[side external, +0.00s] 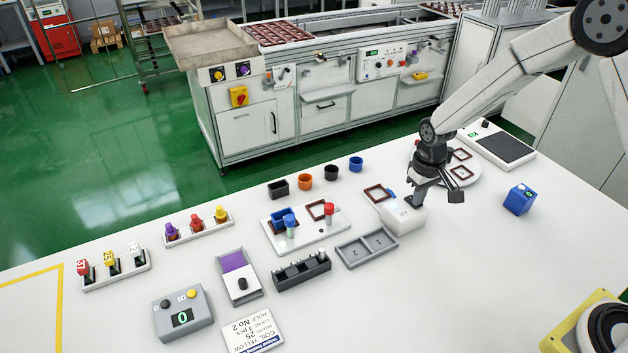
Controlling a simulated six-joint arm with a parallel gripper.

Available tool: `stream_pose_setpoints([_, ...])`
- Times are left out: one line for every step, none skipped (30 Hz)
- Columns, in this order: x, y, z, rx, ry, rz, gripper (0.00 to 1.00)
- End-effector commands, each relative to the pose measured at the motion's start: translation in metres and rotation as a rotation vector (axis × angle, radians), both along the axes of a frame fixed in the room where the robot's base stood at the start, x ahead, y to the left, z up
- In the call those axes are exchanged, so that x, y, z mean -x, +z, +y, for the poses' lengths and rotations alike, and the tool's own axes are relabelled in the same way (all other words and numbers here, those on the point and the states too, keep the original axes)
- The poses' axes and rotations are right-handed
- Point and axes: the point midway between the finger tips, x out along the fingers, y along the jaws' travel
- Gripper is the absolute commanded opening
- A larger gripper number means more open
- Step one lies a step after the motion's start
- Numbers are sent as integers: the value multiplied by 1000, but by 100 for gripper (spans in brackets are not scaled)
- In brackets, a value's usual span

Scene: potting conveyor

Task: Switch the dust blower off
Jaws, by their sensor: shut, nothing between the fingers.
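My gripper (420,201) is shut and empty, low over the table by a white block-shaped unit (402,218) with a blue part at its back. I cannot tell whether it touches the unit. No item is clearly labelled as the dust blower, and its switch is not identifiable. A grey control box (183,313) at the front left has a black knob, a yellow knob and a display showing 0. A grey unit with a purple panel and black knob (240,277) stands beside it.
A two-compartment grey tray (367,249), a black holder (302,270) and a fixture plate (305,227) lie left of my gripper. Coloured plugs stand in racks (198,229) at the left. A label card (253,331) lies in front.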

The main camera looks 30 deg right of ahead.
Motion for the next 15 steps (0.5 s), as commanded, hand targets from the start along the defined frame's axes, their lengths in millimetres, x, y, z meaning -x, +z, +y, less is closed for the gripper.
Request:
stream_pose_setpoints([0, -1, 0, 0, 0, 0, 0])
stream_pose_setpoints([0, -1, 0, 0, 0, 0, 0])
stream_pose_setpoints([0, -2, 0, 0, 0, 0, 0])
stream_pose_setpoints([0, -2, 0, 0, 0, 0, 0])
stream_pose_setpoints([0, -2, 0, 0, 0, 0, 0])
stream_pose_setpoints([0, -2, 0, 0, 0, 0, 0])
stream_pose_setpoints([0, -2, 0, 0, 0, 0, 0])
stream_pose_setpoints([0, -2, 0, 0, 0, 0, 0])
stream_pose_setpoints([0, -1, 0, 0, 0, -1, 0])
stream_pose_setpoints([0, -1, 0, 0, 0, -1, 0])
stream_pose_setpoints([0, 0, 0, 0, 0, -1, 0])
stream_pose_setpoints([0, 1, 0, 0, 0, -1, 0])
stream_pose_setpoints([0, 2, 0, 0, 0, -1, 0])
stream_pose_setpoints([0, 4, 0, 0, 0, -2, 0])
stream_pose_setpoints([0, 6, 0, 0, 0, -2, 0])
